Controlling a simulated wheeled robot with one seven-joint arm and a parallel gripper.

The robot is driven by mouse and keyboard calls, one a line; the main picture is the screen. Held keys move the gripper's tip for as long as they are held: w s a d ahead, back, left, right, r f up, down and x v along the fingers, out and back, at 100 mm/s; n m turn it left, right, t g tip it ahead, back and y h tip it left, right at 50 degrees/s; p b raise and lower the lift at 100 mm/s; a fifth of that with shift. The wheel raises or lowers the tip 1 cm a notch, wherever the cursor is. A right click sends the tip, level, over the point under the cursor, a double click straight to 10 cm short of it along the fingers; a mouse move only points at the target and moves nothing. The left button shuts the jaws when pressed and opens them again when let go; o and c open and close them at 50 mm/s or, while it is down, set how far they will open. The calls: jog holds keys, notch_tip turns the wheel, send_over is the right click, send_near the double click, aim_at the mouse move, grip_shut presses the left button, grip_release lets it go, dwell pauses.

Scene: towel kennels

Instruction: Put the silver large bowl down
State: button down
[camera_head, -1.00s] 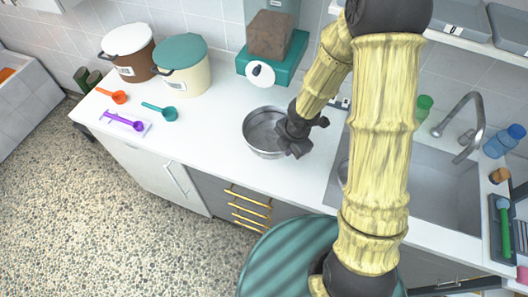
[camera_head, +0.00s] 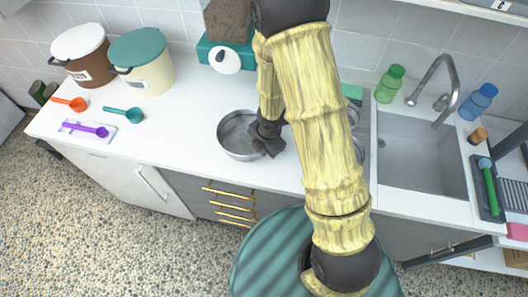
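The silver large bowl (camera_head: 237,133) is a round, shiny metal bowl. It appears at the middle of the white counter, upright, and I cannot tell whether its base touches the counter. My gripper (camera_head: 262,143), dark grey, is at the bowl's right rim. Its fingers overlap the rim there, and it appears shut on the rim. My arm hides part of the counter to the right of the bowl.
Left on the counter (camera_head: 185,130) are two lidded bins (camera_head: 142,73), an orange scoop (camera_head: 70,103), a teal scoop (camera_head: 124,114) and a purple scoop (camera_head: 88,129). A teal dispenser (camera_head: 226,58) stands behind the bowl. A sink (camera_head: 420,155) is at right. Counter left of the bowl is clear.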

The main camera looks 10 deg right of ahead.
jog(key=shift+s+a+f, duration=0.1)
jog(key=shift+a+f, duration=0.05)
jog(key=shift+f, duration=0.45)
jog(key=shift+d, duration=0.2)
jog(key=c, duration=1.6)
grip_release()
jog(key=shift+c, duration=0.2)
notch_tip(320, 180, up, 12)
jog(key=s+d+p, duration=0.1)
jog(key=p, duration=0.5)
jog(key=shift+s+p, duration=0.4)
